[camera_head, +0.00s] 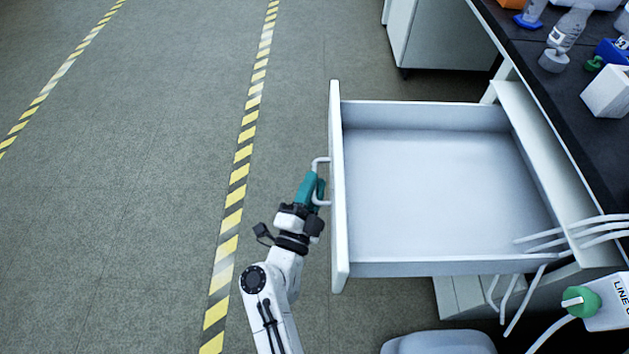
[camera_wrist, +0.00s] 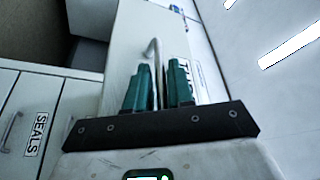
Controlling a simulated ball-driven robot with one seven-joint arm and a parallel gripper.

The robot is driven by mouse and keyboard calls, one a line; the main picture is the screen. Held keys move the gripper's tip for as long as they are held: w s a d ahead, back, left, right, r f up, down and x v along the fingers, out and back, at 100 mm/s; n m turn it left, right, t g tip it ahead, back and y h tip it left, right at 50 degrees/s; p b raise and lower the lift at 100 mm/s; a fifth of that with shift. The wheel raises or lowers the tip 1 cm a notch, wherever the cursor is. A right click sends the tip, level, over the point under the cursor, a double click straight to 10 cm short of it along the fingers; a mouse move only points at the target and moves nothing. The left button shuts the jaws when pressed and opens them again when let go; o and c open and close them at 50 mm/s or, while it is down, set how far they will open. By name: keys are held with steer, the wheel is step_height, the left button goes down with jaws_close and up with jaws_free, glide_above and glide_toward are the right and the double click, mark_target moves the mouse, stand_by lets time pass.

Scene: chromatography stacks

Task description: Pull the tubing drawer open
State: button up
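The tubing drawer (camera_head: 432,266) stands far out from the bench, and its white inside is empty. Its front panel (camera_head: 338,190) faces left in the head view. In the wrist view the front (camera_wrist: 135,45) carries a label starting "TU", partly hidden by a finger. The handle (camera_head: 320,162) is a pale bar; it also shows in the wrist view (camera_wrist: 153,48), running between the teal fingers. My gripper (camera_head: 314,188) is at the handle, with its fingers (camera_wrist: 159,85) closed around the bar.
A dark bench top (camera_head: 545,70) with bottles and a white box (camera_head: 607,92) is at the right. White tubes (camera_head: 575,235) hang by the drawer's near right corner. A "SEALS" drawer (camera_wrist: 38,125) is at the left in the wrist view. Floor at left is clear.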

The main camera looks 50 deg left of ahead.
steer(key=p+v, duration=0.1)
steer(key=v, duration=0.8)
steer(key=shift+s+d, duration=0.2)
steer(key=shift+s, duration=0.1)
